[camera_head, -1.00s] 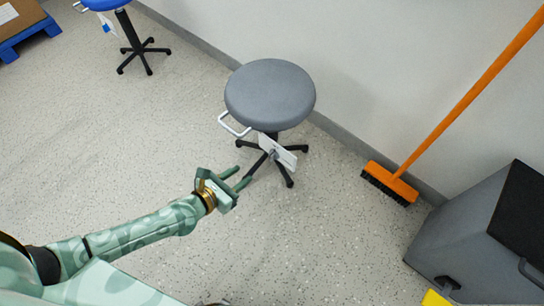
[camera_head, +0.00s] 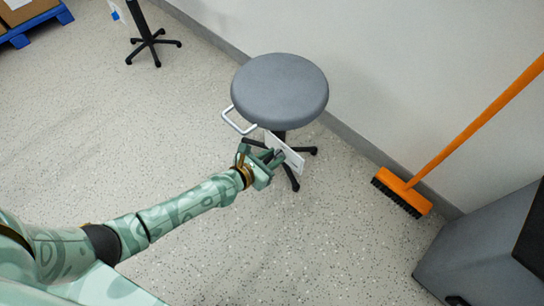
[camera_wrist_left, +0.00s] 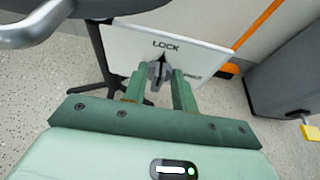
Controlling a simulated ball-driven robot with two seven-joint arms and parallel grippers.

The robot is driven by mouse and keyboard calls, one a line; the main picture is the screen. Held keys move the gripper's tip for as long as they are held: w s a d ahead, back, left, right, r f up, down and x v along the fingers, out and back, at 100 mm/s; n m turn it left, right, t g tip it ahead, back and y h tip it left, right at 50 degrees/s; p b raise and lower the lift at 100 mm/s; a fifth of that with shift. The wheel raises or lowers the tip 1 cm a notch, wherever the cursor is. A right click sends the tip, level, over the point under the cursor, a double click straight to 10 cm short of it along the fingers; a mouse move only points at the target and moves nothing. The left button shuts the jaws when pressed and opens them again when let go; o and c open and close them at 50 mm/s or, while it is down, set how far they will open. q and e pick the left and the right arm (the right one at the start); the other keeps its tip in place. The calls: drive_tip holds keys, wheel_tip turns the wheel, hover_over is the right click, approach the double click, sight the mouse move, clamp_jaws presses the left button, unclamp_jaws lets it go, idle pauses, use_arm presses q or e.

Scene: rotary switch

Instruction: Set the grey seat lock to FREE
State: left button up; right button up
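The grey stool (camera_head: 280,90) stands near the wall, with a white plate (camera_head: 293,158) under its seat. In the left wrist view the plate (camera_wrist_left: 205,55) reads LOCK at its top; a second label at its right is mostly covered by a finger. A small grey knob (camera_wrist_left: 158,74) sits on the plate, its dark tip toward LOCK. My left gripper (camera_head: 274,156) is at the plate; in the left wrist view its fingers (camera_wrist_left: 159,76) stand open on either side of the knob. Whether they touch it I cannot tell. My right gripper is not in view.
A white loop handle (camera_head: 236,120) sticks out left of the seat, close above my left gripper. An orange broom (camera_head: 405,190) leans on the wall at right, beside a grey bin (camera_head: 480,250). Another stool base (camera_head: 153,45) stands far left. The floor between is clear.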

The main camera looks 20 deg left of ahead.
use_arm(q)
clamp_jaws()
